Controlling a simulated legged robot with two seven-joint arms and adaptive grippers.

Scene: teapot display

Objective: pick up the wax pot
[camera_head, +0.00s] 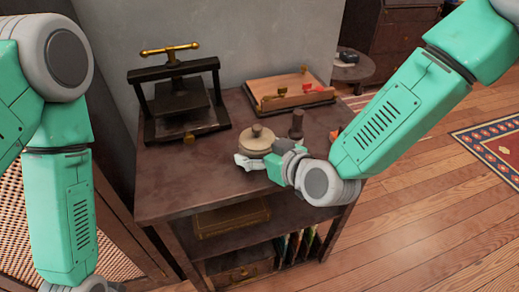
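The wax pot appears to be the round, beige, lidded pot (257,137) with a small knob, upright on the dark wooden table. My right gripper (258,154) is low over the tabletop at the pot's near right side. One pale finger reaches left in front of the pot's base, and a grey part lies to the pot's right. The fingers look apart, with nothing clearly held; whether they touch the pot cannot be told. My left arm hangs at the left edge, and its gripper is outside the picture.
A black press with a brass handle (179,97) stands at the table's back left. A wooden tray (291,92) with red items lies at the back right. A dark stamp-like piece (297,124) stands right of the pot. The table's front left top (180,185) is clear.

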